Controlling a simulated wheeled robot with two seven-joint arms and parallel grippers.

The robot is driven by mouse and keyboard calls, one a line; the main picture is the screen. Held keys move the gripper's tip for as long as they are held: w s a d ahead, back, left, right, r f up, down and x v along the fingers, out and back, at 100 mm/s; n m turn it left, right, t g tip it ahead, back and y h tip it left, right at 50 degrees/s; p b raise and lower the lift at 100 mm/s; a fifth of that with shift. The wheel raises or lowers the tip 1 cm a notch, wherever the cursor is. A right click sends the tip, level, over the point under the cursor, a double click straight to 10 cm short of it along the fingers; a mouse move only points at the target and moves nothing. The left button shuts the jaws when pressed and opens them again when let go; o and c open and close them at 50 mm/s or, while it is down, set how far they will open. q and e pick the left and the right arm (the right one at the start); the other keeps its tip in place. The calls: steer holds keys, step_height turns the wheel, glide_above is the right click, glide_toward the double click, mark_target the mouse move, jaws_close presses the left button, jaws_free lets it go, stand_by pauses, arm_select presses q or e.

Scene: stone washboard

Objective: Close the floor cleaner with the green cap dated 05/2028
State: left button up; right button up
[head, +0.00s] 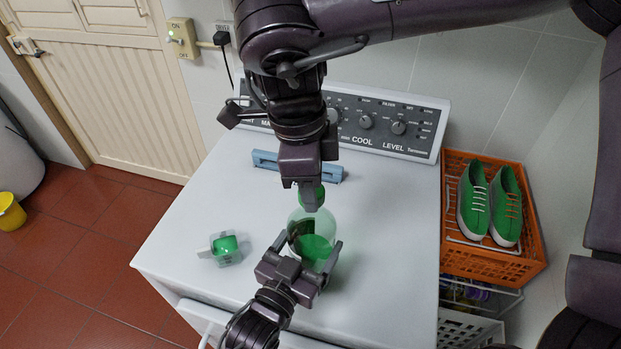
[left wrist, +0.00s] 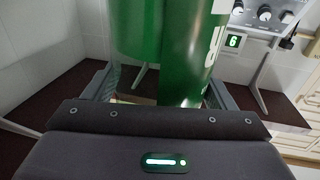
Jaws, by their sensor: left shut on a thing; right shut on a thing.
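The floor cleaner bottle (head: 313,246) stands on the white washing machine top, clear above with green inside. It also shows large and green in the left wrist view (left wrist: 165,45). My left gripper (head: 312,256) reaches from the bottom and is shut on the bottle's body, one finger on each side. My right gripper (head: 310,197) comes down from above, shut on a green cap (head: 319,195) directly over the bottle's top. I cannot tell whether the cap touches the neck. The date on the cap is not readable, and the gripper hides much of it.
A small pale item with a green top (head: 225,245) lies left of the bottle. A blue object (head: 265,160) lies at the back before the control panel (head: 390,123). An orange crate (head: 485,262) with green shoes (head: 473,205) stands at the right. The machine top's left is mostly clear.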

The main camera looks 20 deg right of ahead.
steer(key=shift+f, duration=0.2)
arm_select(q)
steer(key=c, duration=0.5)
arm_select(e)
steer(key=m, duration=0.7)
steer(key=shift+g+y, duration=0.3)
steer(key=shift+g, duration=0.1)
steer(key=m, duration=0.6)
steer(key=shift+d+y, duration=0.1)
steer(key=shift+y, duration=0.3)
steer(key=o, duration=1)
steer(key=shift+c, duration=0.2)
steer(key=shift+r, duration=2.25)
